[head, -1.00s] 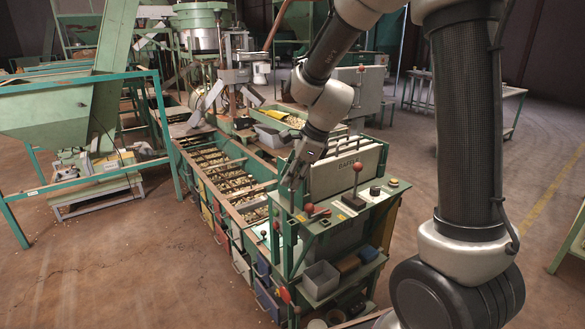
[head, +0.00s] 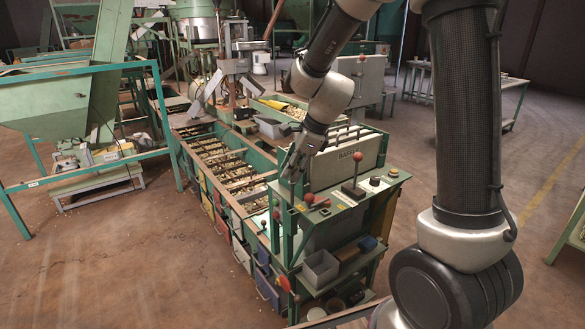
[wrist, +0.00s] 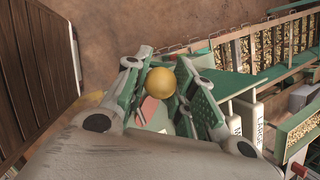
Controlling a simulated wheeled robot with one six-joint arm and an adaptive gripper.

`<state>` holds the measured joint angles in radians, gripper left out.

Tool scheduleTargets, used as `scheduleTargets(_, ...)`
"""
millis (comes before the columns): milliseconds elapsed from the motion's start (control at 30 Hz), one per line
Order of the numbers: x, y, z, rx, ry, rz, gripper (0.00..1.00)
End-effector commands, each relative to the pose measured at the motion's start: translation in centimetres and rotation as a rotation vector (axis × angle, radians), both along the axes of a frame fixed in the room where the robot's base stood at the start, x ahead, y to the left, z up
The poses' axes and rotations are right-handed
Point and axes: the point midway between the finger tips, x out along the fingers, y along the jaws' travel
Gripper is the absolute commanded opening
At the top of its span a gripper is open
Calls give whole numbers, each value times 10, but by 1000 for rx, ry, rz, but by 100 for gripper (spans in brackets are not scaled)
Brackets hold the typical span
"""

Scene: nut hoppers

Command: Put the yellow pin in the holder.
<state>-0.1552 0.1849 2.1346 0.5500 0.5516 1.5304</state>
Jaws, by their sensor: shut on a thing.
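My gripper (head: 293,168) is over the near end of the green hopper machine (head: 255,165), beside the panel marked BAFFLE. In the wrist view my gripper (wrist: 166,84) is shut on the yellow pin (wrist: 161,82). Only the pin's round yellow top shows there, between the two green-padded fingers; the rest of it is hidden. In the head view the pin is too small to make out. I cannot pick out the holder for certain in either view.
Red-knobbed levers (head: 309,198) and (head: 357,157) stand up from the machine's near end, close to my gripper. A grey bin (head: 321,268) sits on a low shelf below. Open compartments with nuts run away to the back left. Bare floor (head: 110,260) lies at the left.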

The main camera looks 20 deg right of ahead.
Motion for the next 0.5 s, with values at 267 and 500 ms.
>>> scheduleTargets(267,0,0,-1,0,0,0,1)
scheduleTargets(500,0,0,-9,0,0,0,1)
